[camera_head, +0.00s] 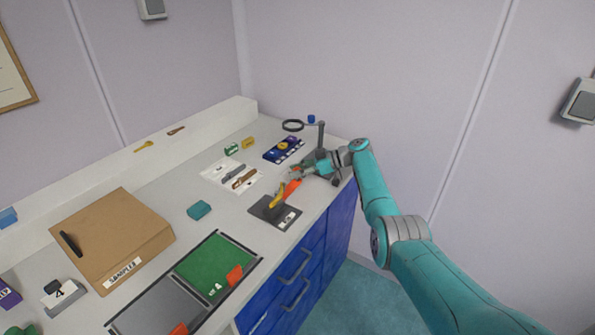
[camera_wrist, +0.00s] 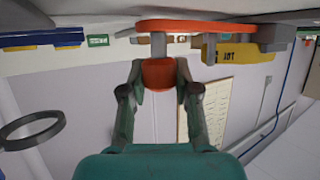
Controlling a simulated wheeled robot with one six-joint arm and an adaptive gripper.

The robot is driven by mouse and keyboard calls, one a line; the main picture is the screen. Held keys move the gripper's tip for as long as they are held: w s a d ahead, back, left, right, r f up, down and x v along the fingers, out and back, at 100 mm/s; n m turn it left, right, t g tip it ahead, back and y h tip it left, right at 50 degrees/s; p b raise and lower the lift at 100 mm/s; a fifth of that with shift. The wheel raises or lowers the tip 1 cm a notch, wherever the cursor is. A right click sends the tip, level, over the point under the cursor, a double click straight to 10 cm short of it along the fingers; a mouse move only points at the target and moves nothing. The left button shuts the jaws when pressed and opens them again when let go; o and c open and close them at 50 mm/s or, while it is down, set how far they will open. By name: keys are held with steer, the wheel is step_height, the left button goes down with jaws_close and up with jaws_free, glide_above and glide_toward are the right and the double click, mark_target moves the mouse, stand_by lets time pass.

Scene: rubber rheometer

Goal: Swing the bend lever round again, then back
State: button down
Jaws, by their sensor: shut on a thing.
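The bend lever (camera_head: 291,188) is an orange bar on a fixture with a dark base plate (camera_head: 262,213) and a yellow part (camera_head: 277,198), near the bench's front edge. In the wrist view the orange lever (camera_wrist: 215,26) runs across the top, with the labelled yellow part (camera_wrist: 228,52) at right. My gripper (camera_head: 299,172) is at the lever's far end. In the wrist view its fingers (camera_wrist: 160,82) are closed on the orange knob (camera_wrist: 158,72) hanging from the lever. The pivot is partly hidden.
A magnifier on a stand (camera_head: 293,125) and a blue tray (camera_head: 283,150) stand behind my gripper. A white sheet with strips (camera_head: 215,172) lies left of the fixture. A teal block (camera_head: 199,210), a green mat (camera_head: 208,262) and a cardboard box (camera_head: 110,235) are further left.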

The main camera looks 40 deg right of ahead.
steer(key=shift+f, duration=0.1)
stand_by(0.4)
steer(key=c, duration=0.8)
jaws_free()
steer(key=shift+a, duration=0.1)
steer(key=v, duration=1.2)
steer(key=shift+w, duration=0.1)
